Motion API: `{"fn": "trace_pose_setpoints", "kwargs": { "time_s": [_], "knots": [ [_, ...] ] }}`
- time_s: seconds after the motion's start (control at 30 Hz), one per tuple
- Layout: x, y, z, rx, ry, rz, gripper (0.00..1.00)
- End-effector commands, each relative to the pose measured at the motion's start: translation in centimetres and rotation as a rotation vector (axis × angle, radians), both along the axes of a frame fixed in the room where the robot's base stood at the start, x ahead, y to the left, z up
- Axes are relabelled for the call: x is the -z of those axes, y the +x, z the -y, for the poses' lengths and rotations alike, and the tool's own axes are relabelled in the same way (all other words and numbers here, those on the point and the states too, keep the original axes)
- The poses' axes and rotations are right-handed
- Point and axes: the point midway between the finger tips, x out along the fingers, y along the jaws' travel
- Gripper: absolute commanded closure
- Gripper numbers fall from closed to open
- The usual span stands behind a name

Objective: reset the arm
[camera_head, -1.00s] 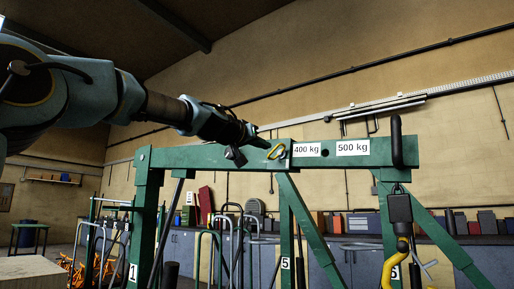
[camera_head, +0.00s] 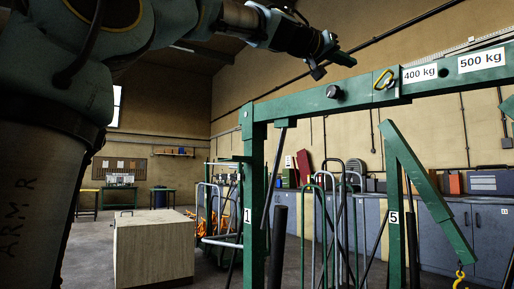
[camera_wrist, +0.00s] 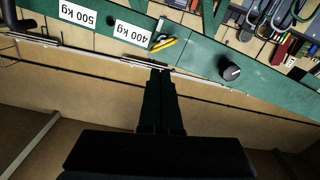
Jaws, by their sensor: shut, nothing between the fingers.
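My gripper (camera_head: 344,60) is at the top of the camera_head view, above the green crane boom and apart from it there. In the camera_wrist view my gripper (camera_wrist: 161,72) has its two dark fingers together, with nothing between them. The green boom (camera_head: 300,104) carries labels 400 kg (camera_head: 420,73) and 500 kg (camera_head: 482,60). A yellow-handled pin (camera_head: 384,79) sits on the boom left of the 400 kg label. A dark knob (camera_head: 333,91) sits farther left on the boom. In the wrist view the yellow pin (camera_wrist: 163,44) lies just beyond the fingertips.
A green post marked 1 (camera_head: 254,190) and a leg marked 5 (camera_head: 395,200) stand below the boom. A yellow hook (camera_head: 459,277) hangs at lower right. A pale block (camera_head: 153,248) stands on the floor at left. Grey cabinets (camera_head: 455,225) line the back wall.

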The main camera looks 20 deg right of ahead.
Motion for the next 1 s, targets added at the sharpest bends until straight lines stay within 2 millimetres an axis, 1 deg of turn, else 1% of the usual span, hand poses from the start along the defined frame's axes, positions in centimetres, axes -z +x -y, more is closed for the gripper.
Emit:
{"fn": "trace_pose_setpoints", "kwargs": {
  "time_s": [0.13, 0.17, 0.23, 0.27, 0.37, 0.4, 0.47, 0.5, 0.57, 0.6, 0.67, 0.7, 0.73, 0.77, 0.8, 0.87, 0.9, 0.97, 1.0],
  "knots": [
    [0.2, 0.2, 0.0, -0.004, 0.005, -0.002, 1.0],
    [0.5, 0.5, 0.0, -0.009, 0.011, -0.006, 1.0],
    [2.0, 1.7, -0.1, -0.032, 0.042, -0.02, 1.0],
    [2.9, 2.4, -0.2, -0.046, 0.062, -0.029, 1.0],
    [7.4, 5.7, -1.2, -0.115, 0.151, -0.074, 1.0],
    [9.7, 7.2, -1.9, -0.149, 0.193, -0.099, 1.0],
    [13.3, 9.4, -3.3, -0.202, 0.26, -0.137, 1.0],
    [15.6, 10.7, -4.5, -0.236, 0.302, -0.164, 1.0],
    [19.1, 12.6, -6.5, -0.288, 0.364, -0.206, 1.0],
    [21.5, 13.6, -8.0, -0.322, 0.404, -0.236, 1.0],
    [24.9, 14.9, -10.4, -0.372, 0.464, -0.281, 1.0],
    [27.1, 15.6, -12.2, -0.404, 0.504, -0.311, 1.0],
    [28.7, 16.1, -13.6, -0.43, 0.532, -0.335, 1.0],
    [30.4, 16.5, -15.0, -0.454, 0.561, -0.36, 1.0],
    [32.5, 16.8, -17.1, -0.486, 0.598, -0.394, 1.0],
    [35.5, 17.0, -20.2, -0.533, 0.652, -0.445, 1.0],
    [37.6, 16.9, -22.3, -0.564, 0.688, -0.481, 1.0],
    [40.4, 16.4, -25.6, -0.609, 0.74, -0.536, 1.0],
    [42.2, 15.9, -27.9, -0.639, 0.772, -0.576, 1.0]
  ]
}}
